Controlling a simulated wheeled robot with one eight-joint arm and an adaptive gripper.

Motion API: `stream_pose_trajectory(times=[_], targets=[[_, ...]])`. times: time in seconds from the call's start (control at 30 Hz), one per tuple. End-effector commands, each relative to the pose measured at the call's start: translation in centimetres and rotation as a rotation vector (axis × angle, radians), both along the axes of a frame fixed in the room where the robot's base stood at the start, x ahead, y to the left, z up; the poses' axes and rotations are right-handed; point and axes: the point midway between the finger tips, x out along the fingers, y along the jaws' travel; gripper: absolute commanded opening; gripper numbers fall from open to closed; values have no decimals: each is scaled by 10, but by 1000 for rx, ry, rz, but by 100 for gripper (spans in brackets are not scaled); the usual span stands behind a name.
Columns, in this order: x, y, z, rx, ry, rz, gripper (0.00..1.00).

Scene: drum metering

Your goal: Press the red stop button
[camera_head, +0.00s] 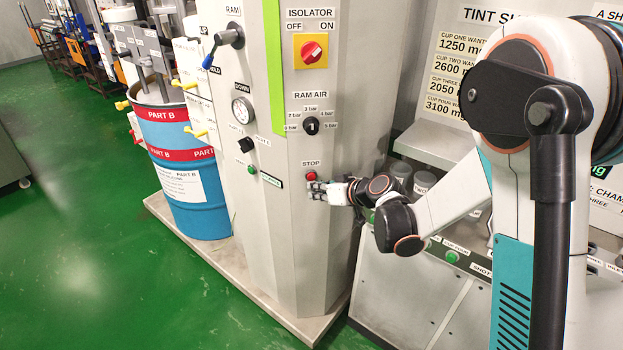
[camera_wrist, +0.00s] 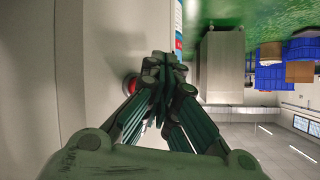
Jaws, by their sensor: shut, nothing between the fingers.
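The red stop button (camera_head: 311,176) sits on the grey cabinet's front face, just below the STOP label (camera_head: 311,163). My gripper (camera_head: 317,187) is at the cabinet face, just below and right of the button in the head view. In the wrist view, the red button (camera_wrist: 131,84) shows at the left of my gripper (camera_wrist: 160,70), partly hidden behind the fingers. The gripper is shut and empty. I cannot tell whether a fingertip touches the button.
Above the button are the ram air knob (camera_head: 311,126) and a red isolator switch (camera_head: 311,52). A green button (camera_head: 251,169) and a black knob (camera_head: 246,145) sit to the left. A blue drum (camera_head: 190,205) stands further left. Grey cups (camera_head: 424,182) stand right, near my arm.

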Motion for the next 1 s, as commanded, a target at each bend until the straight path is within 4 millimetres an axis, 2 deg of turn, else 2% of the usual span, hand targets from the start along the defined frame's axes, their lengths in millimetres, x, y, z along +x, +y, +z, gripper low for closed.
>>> stream_pose_trajectory(times=[0.5,1.0], targets=[[-44,-6,-1,0,0,0,0],[-46,-6,0,0,0,0,0]])
